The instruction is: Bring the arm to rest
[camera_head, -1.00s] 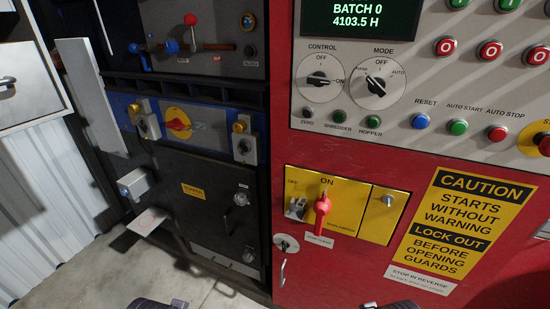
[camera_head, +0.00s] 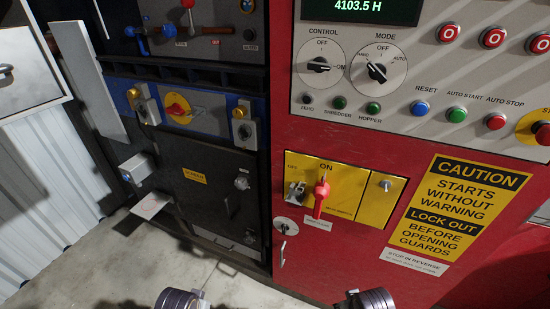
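Two dark ribbed parts of my own arms show at the bottom edge of the head view, one left of centre and one right of centre. They stand apart from the machine's panels, over the floor and the lower red cabinet. My gripper fingers are below the picture and cannot be seen. The red cabinet (camera_head: 350,230) fills the right side. On its yellow plate (camera_head: 350,211) a red handle (camera_head: 321,197) stands upright at ON. The CONTROL knob (camera_head: 319,66) and MODE knob (camera_head: 377,72) sit above.
A dark machine (camera_head: 215,190) with a red and yellow rotary switch (camera_head: 178,109) stands at the left. A small plate (camera_head: 151,205) juts out low on it. Grey floor (camera_head: 70,270) is clear at the lower left. A caution sign (camera_head: 458,207) is on the cabinet.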

